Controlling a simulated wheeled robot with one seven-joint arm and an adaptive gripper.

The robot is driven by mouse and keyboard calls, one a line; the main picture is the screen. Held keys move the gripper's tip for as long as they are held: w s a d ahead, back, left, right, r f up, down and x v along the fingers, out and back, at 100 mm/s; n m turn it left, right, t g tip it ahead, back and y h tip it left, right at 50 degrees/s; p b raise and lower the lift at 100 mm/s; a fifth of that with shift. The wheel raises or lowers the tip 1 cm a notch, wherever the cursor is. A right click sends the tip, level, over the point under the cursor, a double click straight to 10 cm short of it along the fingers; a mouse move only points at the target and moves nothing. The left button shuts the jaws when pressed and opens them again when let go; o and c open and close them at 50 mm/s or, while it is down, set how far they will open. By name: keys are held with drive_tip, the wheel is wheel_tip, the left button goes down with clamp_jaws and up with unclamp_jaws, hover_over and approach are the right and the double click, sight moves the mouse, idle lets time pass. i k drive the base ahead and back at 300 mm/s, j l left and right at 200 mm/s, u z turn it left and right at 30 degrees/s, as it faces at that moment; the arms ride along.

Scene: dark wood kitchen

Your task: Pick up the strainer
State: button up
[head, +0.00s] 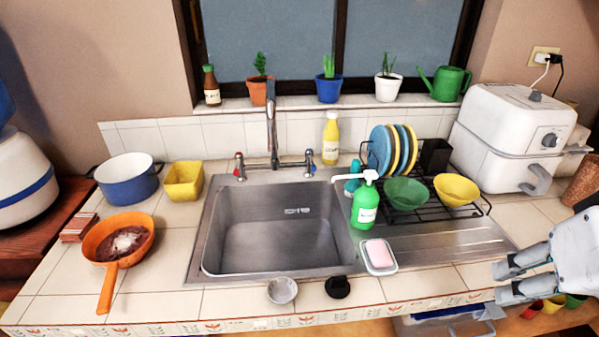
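A small round grey metal cup, which looks like the sink strainer (282,291), sits on the tiled counter at the front edge of the sink (230,273). A small black round piece, perhaps a plug (338,288), lies just to its right. My gripper (498,283) is at the right edge of the head view, near the counter's front right edge. Its two fingers point left and are apart, with nothing between them. It is well to the right of the strainer, and the soap dish lies between them.
A pink soap on a white dish (380,268) and a green soap bottle (365,205) stand right of the basin. A dish rack (468,217) holds bowls and plates behind. An orange pan (137,240) sits left. The front right counter strip is mostly clear.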

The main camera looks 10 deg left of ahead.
sight(282, 290)
drive_tip(key=u, duration=0.95)
drive_tip(key=j+u, duration=0.1)
drive_tip(key=j, duration=0.2)
drive_tip(key=i+j, duration=0.1)
drive_tip(key=j, duration=0.2)
drive_tip(key=u, duration=0.05)
